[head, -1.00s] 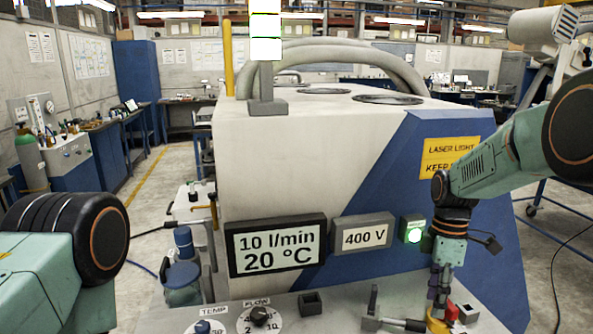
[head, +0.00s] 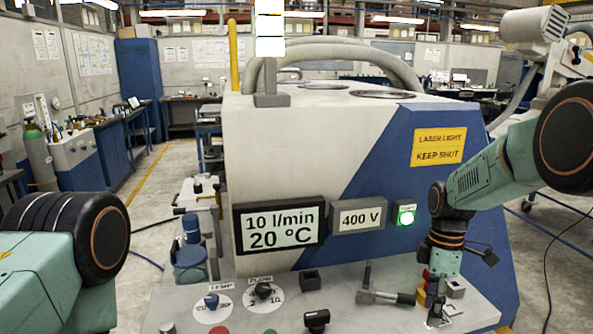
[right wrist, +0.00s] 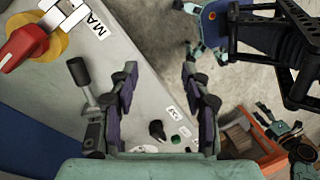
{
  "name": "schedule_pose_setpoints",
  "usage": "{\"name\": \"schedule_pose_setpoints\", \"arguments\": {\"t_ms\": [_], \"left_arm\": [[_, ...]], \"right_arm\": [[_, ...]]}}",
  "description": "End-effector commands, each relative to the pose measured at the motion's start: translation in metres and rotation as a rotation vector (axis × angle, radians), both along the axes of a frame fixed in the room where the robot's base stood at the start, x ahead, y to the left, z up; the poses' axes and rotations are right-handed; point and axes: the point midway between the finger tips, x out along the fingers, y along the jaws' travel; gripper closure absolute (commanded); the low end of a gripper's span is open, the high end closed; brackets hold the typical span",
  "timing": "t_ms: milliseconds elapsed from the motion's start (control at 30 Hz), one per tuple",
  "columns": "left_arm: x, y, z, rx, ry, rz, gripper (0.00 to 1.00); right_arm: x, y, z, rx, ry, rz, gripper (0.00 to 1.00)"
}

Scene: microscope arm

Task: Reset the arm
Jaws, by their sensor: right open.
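In the head view my right gripper (head: 436,317) points down over the right part of the sloping console (head: 350,318). In the right wrist view its two fingers (right wrist: 158,82) stand wide apart with nothing between them. A rotary switch with a red handle (right wrist: 28,45) on a yellow base lies left of the fingers; in the head view the gripper mostly hides it. A lever with a dark grip (head: 385,297) sits left of the gripper. A white jointed apparatus (head: 540,27) shows at the upper right. No thing is marked as the arm. My left gripper is out of view.
The console carries a blue TEMP knob (head: 211,300), a black FLOW knob (head: 263,290) and a black knob (head: 316,320). Above stand a flow and temperature display (head: 279,226), a 400 V display (head: 358,217) and a lit green button (head: 405,215).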

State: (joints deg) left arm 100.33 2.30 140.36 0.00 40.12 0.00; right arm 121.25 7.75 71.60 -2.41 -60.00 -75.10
Motion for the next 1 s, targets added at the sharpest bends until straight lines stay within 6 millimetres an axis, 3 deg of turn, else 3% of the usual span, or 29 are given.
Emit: {"name": "schedule_pose_setpoints", "arguments": {"t_ms": [33, 233, 367, 500, 700, 833, 1000], "left_arm": [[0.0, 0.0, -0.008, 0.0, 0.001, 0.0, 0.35], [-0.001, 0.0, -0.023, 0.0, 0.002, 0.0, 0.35], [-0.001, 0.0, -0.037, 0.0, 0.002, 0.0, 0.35], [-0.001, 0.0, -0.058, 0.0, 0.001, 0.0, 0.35], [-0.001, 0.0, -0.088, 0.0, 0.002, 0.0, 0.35], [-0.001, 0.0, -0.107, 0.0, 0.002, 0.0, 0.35], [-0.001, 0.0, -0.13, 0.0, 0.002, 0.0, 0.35]], "right_arm": [[-0.005, 0.002, -0.02, -0.005, 0.003, -0.023, 0.52], [-0.027, 0.01, -0.082, -0.03, -0.007, -0.141, 0.52], [-0.053, 0.016, -0.134, -0.05, -0.014, -0.248, 0.52], [-0.101, 0.025, -0.203, -0.077, -0.024, -0.411, 0.52], [-0.184, 0.036, -0.284, -0.114, -0.049, -0.672, 0.52], [-0.242, 0.041, -0.318, -0.134, -0.065, -0.841, 0.52], [-0.312, 0.045, -0.342, -0.151, -0.087, -1.055, 0.52]]}}
